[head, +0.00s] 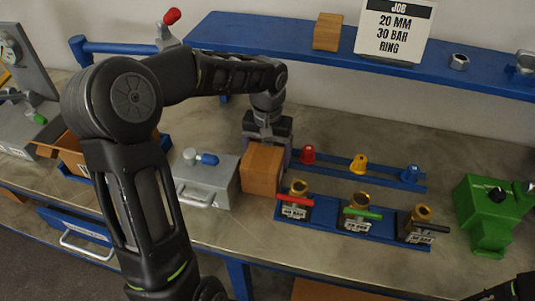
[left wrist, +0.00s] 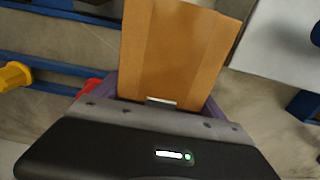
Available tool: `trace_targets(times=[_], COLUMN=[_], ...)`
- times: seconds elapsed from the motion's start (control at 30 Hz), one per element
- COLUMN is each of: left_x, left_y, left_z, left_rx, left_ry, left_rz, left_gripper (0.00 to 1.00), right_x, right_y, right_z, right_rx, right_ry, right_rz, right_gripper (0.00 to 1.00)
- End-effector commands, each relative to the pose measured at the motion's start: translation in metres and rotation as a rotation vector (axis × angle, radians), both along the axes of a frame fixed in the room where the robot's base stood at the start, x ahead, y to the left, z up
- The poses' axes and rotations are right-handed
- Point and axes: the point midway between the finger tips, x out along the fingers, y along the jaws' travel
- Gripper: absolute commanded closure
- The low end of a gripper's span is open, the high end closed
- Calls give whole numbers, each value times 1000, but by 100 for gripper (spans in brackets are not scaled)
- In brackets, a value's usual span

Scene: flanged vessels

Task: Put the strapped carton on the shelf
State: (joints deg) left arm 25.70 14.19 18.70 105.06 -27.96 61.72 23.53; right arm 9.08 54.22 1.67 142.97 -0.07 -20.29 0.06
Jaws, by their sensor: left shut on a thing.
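A brown carton (head: 262,170) is between the purple fingers of my left gripper (head: 266,146), which is shut on it from above. The carton is over the bench, between the grey metal box and the valve rack; I cannot tell whether it touches the bench. In the left wrist view the carton (left wrist: 178,50) shows a band down its face, and the fingers are partly hidden by the gripper body. The blue shelf (head: 290,45) runs along the wall at the back. Only a dark part of my right arm shows at the bottom right corner.
On the shelf are a small brown block (head: 327,31), a job sign (head: 395,30) and a metal nut (head: 459,61). The shelf's left part is bare. Valves on a blue rack (head: 340,215), a grey box (head: 207,180) and a green machine (head: 492,212) stand on the bench.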

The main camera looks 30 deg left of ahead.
Motion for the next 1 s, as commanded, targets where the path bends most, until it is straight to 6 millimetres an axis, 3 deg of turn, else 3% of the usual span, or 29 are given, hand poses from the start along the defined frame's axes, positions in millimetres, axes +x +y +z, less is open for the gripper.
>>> trace_targets(times=[0.23, 0.27, 0.3, 0.5, 0.83, 1.0], left_x=[1, 0, 0, 0, 0, 1], left_y=[0, 0, 0, 0, 0, 0], left_z=[-2, -3, -2, -2, 3, 22], left_rx=[1, 0, 0, 0, 0, 2], left_ry=[-4, -1, -1, 0, -1, -4], left_rz=[-1, -1, -1, -1, 0, -1], left_gripper=[91, 17, 14, 0, 0, 0], right_x=[0, 0, 0, 0, 0, 0], right_y=[0, 0, 0, 0, 0, 0], right_z=[-3, -3, -2, -2, 1, -2], right_rx=[0, 0, 0, 0, 0, 0], right_ry=[0, 0, 0, 0, 0, 0], right_rz=[0, 0, 0, 0, 0, 0], right_gripper=[50, 50, 50, 50, 50, 50])
